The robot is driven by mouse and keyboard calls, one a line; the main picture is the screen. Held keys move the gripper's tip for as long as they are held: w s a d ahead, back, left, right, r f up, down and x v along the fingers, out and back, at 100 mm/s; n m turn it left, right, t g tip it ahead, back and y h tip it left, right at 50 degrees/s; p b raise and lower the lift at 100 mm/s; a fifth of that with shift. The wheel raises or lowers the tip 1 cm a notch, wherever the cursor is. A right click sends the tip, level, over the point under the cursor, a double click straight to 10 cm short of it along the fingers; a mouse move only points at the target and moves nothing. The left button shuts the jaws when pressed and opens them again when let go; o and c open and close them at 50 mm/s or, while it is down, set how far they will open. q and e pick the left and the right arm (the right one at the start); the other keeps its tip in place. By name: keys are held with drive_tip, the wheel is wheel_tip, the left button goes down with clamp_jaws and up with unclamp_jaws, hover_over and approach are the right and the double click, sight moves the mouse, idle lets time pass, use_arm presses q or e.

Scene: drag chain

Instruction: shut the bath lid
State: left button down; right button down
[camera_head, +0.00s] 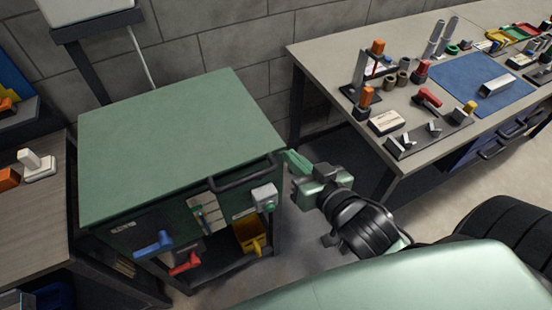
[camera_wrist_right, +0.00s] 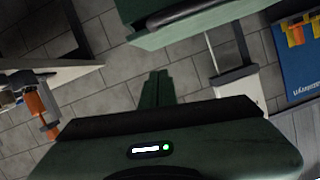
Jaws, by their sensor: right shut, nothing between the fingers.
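The bath is a green cabinet-like tub (camera_head: 130,238) at the left centre of the head view. Its flat green lid (camera_head: 175,140) lies across the top, and no opening shows above the front panel. A dark bar handle (camera_head: 240,175) sits along the lid's front edge. My right gripper (camera_head: 290,160) is shut and empty, just right of the lid's front right corner, and looks apart from it. In the right wrist view its fingers (camera_wrist_right: 156,87) are together, and the green edge with the dark handle (camera_wrist_right: 185,12) is above them. My left gripper is not in view.
A workbench (camera_head: 330,50) with tools and a blue mat (camera_head: 470,80) stands at the right. Another table (camera_head: 40,220) stands at the left. Blue, red and yellow handles (camera_head: 153,243) stick out from the tub's front. A block wall is behind.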

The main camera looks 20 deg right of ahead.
drive_tip(key=p, duration=0.1)
hover_over(276, 163)
drive_tip(key=d, duration=0.1)
drive_tip(key=f, duration=0.4)
drive_tip(key=shift+a+f, duration=0.3)
drive_tip(key=shift+f, duration=0.1)
drive_tip(key=shift+a+f, duration=0.15)
drive_tip(key=shift+f, duration=0.3)
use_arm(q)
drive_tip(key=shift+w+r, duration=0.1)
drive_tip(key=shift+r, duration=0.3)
